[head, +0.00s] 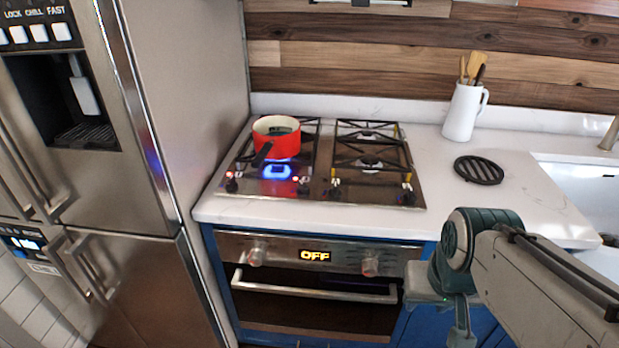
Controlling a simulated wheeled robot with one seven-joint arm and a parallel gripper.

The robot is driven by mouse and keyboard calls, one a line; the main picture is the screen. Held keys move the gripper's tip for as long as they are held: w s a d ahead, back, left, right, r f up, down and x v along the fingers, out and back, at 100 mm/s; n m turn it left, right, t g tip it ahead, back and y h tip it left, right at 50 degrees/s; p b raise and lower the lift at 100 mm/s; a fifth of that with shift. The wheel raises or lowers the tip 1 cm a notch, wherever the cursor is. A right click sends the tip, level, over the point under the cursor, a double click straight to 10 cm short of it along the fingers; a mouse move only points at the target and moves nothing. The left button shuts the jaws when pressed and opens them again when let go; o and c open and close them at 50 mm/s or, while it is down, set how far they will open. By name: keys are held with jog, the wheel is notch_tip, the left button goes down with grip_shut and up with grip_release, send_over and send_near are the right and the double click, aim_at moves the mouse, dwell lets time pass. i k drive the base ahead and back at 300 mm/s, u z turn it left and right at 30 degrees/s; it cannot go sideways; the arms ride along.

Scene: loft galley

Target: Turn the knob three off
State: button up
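The gas cooktop (322,198) is set in the white counter, with a row of small dark knobs along its front edge. From the left they are a first knob (231,184), a second knob (303,186), a third knob (335,189) and one more at the right end (407,196). No numbers are readable, so I cannot tell which is knob three. Red lights glow by the two left knobs. Blue light shows at the front left burner. My gripper (460,335) hangs at the lower right, below counter height and away from the knobs; its fingers are unclear.
A red pot (285,143) stands on the left burners, its dark handle pointing to the front. The oven display (315,256) reads OFF, above the oven handle (315,290). A black trivet (479,170) and white utensil jug (463,112) stand right. The fridge (150,190) bounds the left.

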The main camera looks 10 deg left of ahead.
aim_at(303, 191)
jog(key=u, duration=0.55)
jog(key=k, duration=0.65)
jog(key=u, duration=0.8)
jog(key=i, duration=1.5)
jog(key=z, duration=1)
jog(key=i, duration=0.3)
jog(key=z, duration=0.35)
